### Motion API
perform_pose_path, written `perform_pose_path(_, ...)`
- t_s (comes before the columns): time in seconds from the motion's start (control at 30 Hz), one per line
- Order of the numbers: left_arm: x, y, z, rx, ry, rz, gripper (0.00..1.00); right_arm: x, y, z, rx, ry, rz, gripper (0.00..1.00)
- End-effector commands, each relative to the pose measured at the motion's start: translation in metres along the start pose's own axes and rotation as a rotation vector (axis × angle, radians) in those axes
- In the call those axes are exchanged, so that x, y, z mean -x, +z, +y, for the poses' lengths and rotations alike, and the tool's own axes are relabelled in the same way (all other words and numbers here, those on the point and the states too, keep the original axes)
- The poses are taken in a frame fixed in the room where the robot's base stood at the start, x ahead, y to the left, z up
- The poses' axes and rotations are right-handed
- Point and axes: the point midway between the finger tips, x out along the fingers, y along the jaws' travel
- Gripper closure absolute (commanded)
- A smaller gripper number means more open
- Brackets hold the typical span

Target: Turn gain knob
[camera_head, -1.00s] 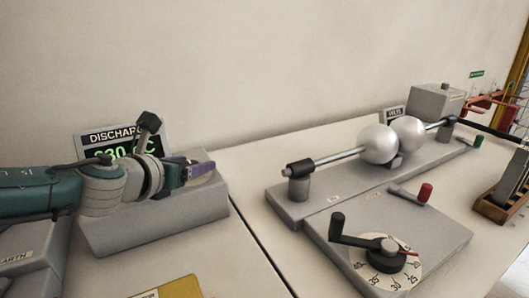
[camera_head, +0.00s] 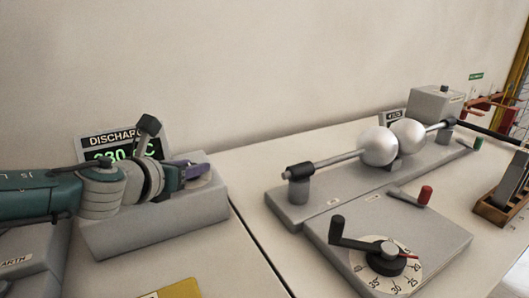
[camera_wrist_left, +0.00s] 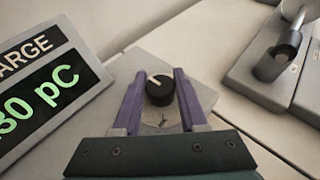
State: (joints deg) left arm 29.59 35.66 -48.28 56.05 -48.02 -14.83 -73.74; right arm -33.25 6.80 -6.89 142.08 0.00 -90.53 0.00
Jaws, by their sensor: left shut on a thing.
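The gain knob (camera_wrist_left: 160,88) is black with a pale pointer line and sits on a grey box, seen in the left wrist view. The purple fingers of my left gripper (camera_wrist_left: 158,78) stand on both sides of it, shut on it. In the head view my left gripper (camera_head: 197,170) is over the top of the grey box (camera_head: 160,222), and the knob is hidden there. A discharge display with green digits ending in "30 pC" (camera_wrist_left: 42,98) stands beside the knob, partly covered by my arm in the head view (camera_head: 112,142). My right gripper is out of view.
To the right, a grey base holds two metal spheres (camera_head: 378,146) on rods, with a dial and black crank (camera_head: 386,250) in front. A yellow card (camera_head: 178,288) lies at the front. Bare tabletop lies between the box and the sphere base.

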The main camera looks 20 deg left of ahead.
Motion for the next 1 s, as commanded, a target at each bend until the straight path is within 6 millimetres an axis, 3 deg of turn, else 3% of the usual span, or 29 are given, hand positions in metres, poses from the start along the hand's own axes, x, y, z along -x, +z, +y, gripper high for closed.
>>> perform_pose_path(0.37,0.001,0.002,-0.002,0.029,0.060,0.001,1.00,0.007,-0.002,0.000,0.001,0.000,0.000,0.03)
perform_pose_path(0.67,0.000,0.001,-0.003,0.114,0.265,0.001,1.00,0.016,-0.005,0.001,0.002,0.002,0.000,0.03)
perform_pose_path(1.0,-0.003,-0.004,-0.003,0.237,0.561,-0.001,1.00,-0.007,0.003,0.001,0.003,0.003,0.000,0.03)
